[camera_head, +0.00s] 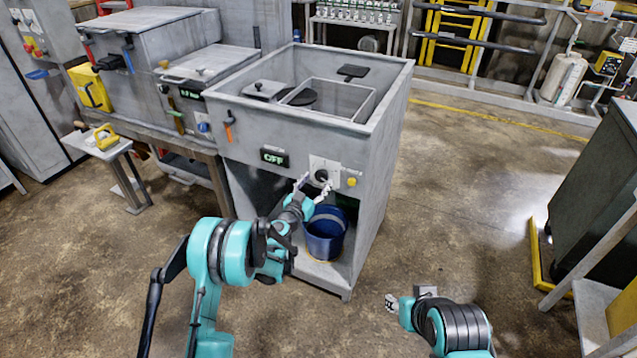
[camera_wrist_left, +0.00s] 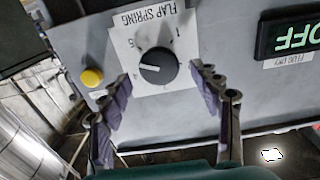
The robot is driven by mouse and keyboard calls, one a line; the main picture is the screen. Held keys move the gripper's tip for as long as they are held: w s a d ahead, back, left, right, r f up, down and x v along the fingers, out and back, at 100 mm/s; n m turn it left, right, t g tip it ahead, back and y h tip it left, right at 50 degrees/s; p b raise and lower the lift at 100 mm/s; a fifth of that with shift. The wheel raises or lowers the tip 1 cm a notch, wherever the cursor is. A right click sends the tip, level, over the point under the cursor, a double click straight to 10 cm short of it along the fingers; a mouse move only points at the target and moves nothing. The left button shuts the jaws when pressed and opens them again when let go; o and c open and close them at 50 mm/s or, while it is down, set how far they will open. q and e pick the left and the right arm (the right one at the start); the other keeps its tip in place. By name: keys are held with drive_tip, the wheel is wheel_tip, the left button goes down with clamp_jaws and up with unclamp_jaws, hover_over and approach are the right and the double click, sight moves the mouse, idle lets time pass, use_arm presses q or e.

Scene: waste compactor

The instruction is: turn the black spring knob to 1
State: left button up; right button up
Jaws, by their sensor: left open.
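The black spring knob (camera_wrist_left: 158,67) sits on a white plate labelled "FLAP SPRING" in the left wrist view. Its white mark points left in that picture, toward the side between the 5 and the 4; the 1 is at the plate's upper right. In the head view the knob (camera_head: 322,175) is on the compactor's front. My left gripper (camera_head: 312,187) is open just in front of it. In the wrist view its fingers (camera_wrist_left: 160,80) stand apart on either side of the knob's lower part, with no contact visible. My right gripper (camera_head: 391,302) is low, away from the compactor.
A yellow button (camera_head: 352,182) is just right of the knob plate, and a lit "OFF" display (camera_head: 274,157) is to its left. A blue bucket (camera_head: 325,234) stands in the opening below. Open floor lies to the right of the compactor (camera_head: 392,105).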

use_arm(q)
drive_tip(key=shift+x, duration=0.8)
drive_tip(key=c, duration=1.1)
